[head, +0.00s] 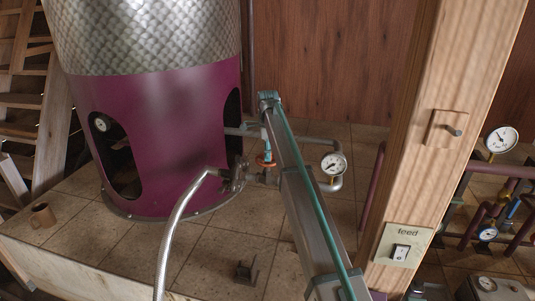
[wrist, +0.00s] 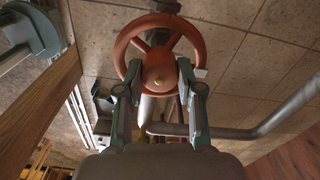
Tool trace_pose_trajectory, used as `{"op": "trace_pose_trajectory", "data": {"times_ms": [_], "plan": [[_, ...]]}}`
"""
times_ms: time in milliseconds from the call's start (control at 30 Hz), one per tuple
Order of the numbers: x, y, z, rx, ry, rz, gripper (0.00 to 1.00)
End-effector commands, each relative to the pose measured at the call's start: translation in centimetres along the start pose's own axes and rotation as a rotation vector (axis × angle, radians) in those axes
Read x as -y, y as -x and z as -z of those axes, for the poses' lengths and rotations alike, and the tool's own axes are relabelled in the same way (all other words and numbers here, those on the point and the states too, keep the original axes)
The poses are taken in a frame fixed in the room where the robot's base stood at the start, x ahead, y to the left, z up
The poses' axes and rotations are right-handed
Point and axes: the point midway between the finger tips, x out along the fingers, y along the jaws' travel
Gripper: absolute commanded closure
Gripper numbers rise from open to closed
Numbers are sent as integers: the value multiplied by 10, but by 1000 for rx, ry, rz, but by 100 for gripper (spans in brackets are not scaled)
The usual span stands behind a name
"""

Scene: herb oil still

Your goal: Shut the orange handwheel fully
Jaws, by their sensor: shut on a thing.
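The orange handwheel (wrist: 158,67) fills the upper middle of the wrist view, with a round rim, spokes and a brass nut at its hub. In the head view the handwheel (head: 266,163) is small, on the pipework right of the purple still. In the head view my gripper (head: 265,144) is just above the wheel, partly hidden by my arm. The wheel's stem is mostly hidden in both views.
The purple still (head: 190,130) stands left of the wheel. A pressure gauge (head: 333,164) sits close on the right. A wooden post (head: 430,120) with a feed switch (head: 400,252) stands farther right. A mug (head: 43,215) is at far left. A grey pipe (wrist: 265,125) bends beside the wheel.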

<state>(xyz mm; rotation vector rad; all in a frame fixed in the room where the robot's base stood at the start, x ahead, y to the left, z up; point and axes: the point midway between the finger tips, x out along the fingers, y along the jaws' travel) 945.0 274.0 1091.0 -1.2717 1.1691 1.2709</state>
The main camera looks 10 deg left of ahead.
Motion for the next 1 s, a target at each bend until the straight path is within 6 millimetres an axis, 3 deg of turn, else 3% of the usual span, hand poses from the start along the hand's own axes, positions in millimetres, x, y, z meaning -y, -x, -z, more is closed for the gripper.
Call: {"op": "trace_pose_trajectory", "data": {"times_ms": [267,300,400,767,1000], "plan": [[1,1,0,2,-2,3,98],[1,1,0,2,-2,3,57],[1,1,0,2,-1,3,40],[0,2,0,1,0,1,39],[2,29,-1,2,0,3,39]]}}
